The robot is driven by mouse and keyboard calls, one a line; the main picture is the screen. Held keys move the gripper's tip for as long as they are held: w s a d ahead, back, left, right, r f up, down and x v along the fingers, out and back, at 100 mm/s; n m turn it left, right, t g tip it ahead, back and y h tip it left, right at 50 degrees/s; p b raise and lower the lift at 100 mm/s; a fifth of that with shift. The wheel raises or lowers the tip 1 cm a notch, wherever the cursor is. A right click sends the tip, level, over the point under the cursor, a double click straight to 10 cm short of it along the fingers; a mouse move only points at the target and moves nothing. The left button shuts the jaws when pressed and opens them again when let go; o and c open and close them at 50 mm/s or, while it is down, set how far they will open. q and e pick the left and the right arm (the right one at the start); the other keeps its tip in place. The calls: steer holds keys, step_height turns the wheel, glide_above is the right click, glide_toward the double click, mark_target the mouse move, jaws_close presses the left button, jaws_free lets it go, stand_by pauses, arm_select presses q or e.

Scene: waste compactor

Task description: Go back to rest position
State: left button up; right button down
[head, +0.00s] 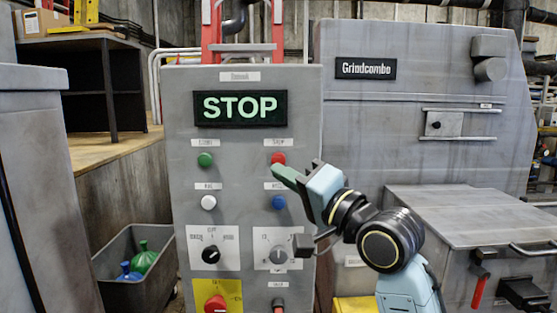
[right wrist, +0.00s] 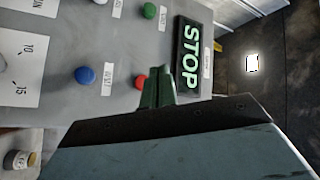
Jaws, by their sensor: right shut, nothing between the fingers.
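My right gripper (head: 280,172) is in front of the grey control panel (head: 240,155), its green fingertips just below the red button (head: 278,158). In the right wrist view its fingers (right wrist: 158,85) are together and empty, beside the red button (right wrist: 141,82); I cannot tell if they touch it. The lit sign (head: 240,107) reads STOP. A green button (head: 205,159), a white button (head: 208,202) and a blue button (head: 279,202) are on the panel too. My left gripper is not in view.
The Grindcombo machine (head: 400,110) stands behind on the right, with a grey lidded box (head: 465,215) in front. A grey bin (head: 160,283) with a green bottle (head: 143,258) and a blue bottle (head: 128,273) is at lower left. A grey cabinet (head: 40,170) stands at the left edge.

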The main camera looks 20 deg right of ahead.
stand_by(0.3)
steer(key=s+d+f+n+g+h, duration=0.1)
steer(key=s+f+n+g+h, duration=0.15)
steer(key=f, duration=1.05)
steer(key=s+d+f+n+g+h, duration=0.1)
steer(key=s+f+g+h, duration=0.25)
steer(key=f, duration=1.05)
steer(key=s+d+f+n+g+h, duration=0.2)
steer(key=s+f+g, duration=0.2)
steer(key=s+f, duration=0.65)
steer(key=s+d+f+n+g+h, duration=0.15)
steer(key=s+f+g, duration=0.4)
steer(key=s, duration=0.75)
step_height(320, 180, down, 33)
steer(key=s+n+b, duration=0.1)
steer(key=s+b, duration=0.1)
steer(key=b, duration=0.5)
steer(key=s+d+f+g+b, duration=0.1)
steer(key=s+f+b, duration=0.1)
steer(key=s+f, duration=0.6)
steer(key=s+d+f+b, duration=0.2)
steer(key=s+f, duration=0.6)
steer(key=f, duration=0.5)
steer(key=shift+s+d+g+b, duration=0.2)
steer(key=shift+s+g+b, duration=0.15)
steer(key=shift+b, duration=0.25)
